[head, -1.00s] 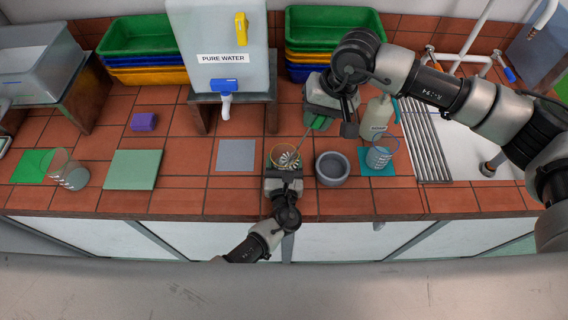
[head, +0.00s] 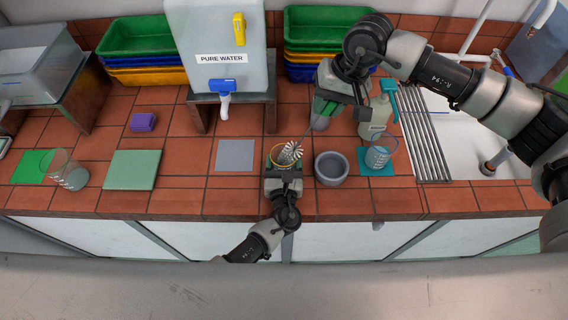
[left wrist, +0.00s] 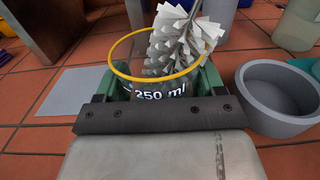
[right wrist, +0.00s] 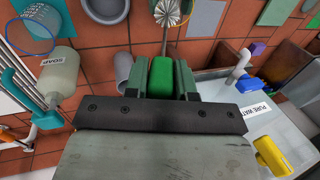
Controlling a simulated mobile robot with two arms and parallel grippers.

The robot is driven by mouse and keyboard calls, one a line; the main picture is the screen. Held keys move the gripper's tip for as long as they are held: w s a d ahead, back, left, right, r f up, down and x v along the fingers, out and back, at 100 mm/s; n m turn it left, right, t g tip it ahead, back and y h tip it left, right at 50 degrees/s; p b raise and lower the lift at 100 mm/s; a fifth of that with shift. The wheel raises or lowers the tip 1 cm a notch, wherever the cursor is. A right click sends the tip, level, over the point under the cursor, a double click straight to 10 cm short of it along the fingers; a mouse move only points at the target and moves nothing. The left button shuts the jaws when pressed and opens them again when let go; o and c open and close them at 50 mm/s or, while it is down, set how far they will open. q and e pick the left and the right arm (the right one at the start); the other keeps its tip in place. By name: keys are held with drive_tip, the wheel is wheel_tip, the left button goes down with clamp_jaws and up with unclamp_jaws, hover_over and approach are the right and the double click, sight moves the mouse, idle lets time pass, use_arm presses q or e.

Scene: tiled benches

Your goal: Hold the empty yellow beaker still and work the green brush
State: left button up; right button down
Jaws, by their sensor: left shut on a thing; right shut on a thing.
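My left gripper (head: 284,176) is shut on the clear, yellow-rimmed beaker (left wrist: 150,79), which stands near the bench's front edge. The beaker is marked "250 ml", and I see no liquid in it. My right gripper (head: 328,104) is shut on the green handle (right wrist: 160,80) of the brush, above and to the right of the beaker. The brush's white bristle head (head: 290,152) is at the beaker's mouth, its shaft tilted. In the left wrist view, most of the bristles (left wrist: 183,38) stand above the rim and the lower ones appear inside it.
A grey bowl (head: 332,168) stands close right of the held beaker. Beyond it are a blue-marked beaker (head: 380,153) on a teal mat and a soap bottle (head: 376,118). A grey mat (head: 235,155) lies to the left. The water tank (head: 220,50) stands behind.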

use_arm(q)
drive_tip(key=shift+f, duration=0.1)
use_arm(e)
wheel_tip(320, 180, up, 8)
drive_tip(key=shift+s+r, duration=0.1)
drive_tip(key=shift+r, duration=0.05)
drive_tip(key=shift+a+r, duration=0.1)
drive_tip(key=shift+r, duration=0.1)
use_arm(q)
drive_tip(key=shift+s, duration=0.1)
idle(0.9)
use_arm(e)
drive_tip(key=shift+r, duration=0.1)
wheel_tip(320, 180, up, 5)
drive_tip(key=shift+f, duration=0.1)
idle(0.5)
use_arm(q)
drive_tip(key=o, duration=1.1)
